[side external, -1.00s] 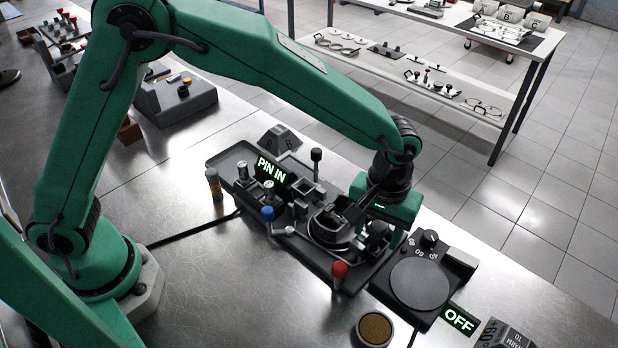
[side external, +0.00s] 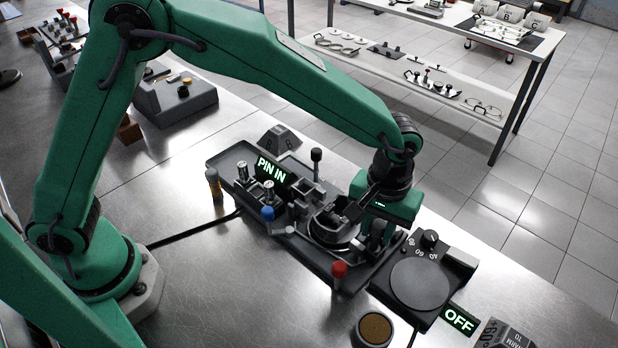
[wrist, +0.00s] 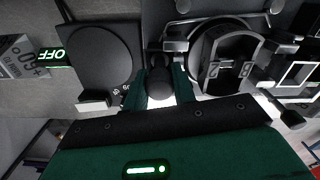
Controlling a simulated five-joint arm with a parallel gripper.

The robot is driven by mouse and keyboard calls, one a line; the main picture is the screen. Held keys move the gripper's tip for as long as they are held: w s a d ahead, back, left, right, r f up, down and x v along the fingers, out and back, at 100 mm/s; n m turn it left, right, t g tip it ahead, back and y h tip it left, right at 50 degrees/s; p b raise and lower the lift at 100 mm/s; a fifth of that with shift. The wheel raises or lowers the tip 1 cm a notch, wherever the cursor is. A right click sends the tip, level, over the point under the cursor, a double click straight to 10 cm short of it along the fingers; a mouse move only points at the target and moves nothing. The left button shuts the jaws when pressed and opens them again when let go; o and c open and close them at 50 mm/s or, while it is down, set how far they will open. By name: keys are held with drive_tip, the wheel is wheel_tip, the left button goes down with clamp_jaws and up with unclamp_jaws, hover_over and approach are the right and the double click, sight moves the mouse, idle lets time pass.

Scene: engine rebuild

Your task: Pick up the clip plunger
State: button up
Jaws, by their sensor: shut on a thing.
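My gripper (wrist: 160,78) is shut on a dark rounded knob, which I take for the clip plunger (wrist: 160,88). In the wrist view the knob sits between the two green fingers. In the side external view my gripper (side external: 377,238) points down at the right end of the grey fixture (side external: 360,280), beside the ring-shaped holder (side external: 332,235). The fingers mostly hide the plunger there. I cannot tell whether it is clear of the fixture.
A round-topped black unit (side external: 420,285) with a dial and an OFF sign (side external: 459,319) stands close on the right. A red knob (side external: 339,269) rises at the fixture's front. A blue knob (side external: 268,213) and PIN IN sign (side external: 271,171) are left.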

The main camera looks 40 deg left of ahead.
drive_tip(key=shift+r, duration=0.75)
wheel_tip(320, 180, up, 2)
drive_tip(key=shift+r, duration=0.2)
drive_tip(key=s+d+r, duration=0.4)
drive_tip(key=s+r, duration=0.2)
drive_tip(key=s, duration=0.5)
drive_tip(key=shift+d+r, duration=0.15)
drive_tip(key=shift+r, duration=0.2)
drive_tip(key=shift+w, duration=0.1)
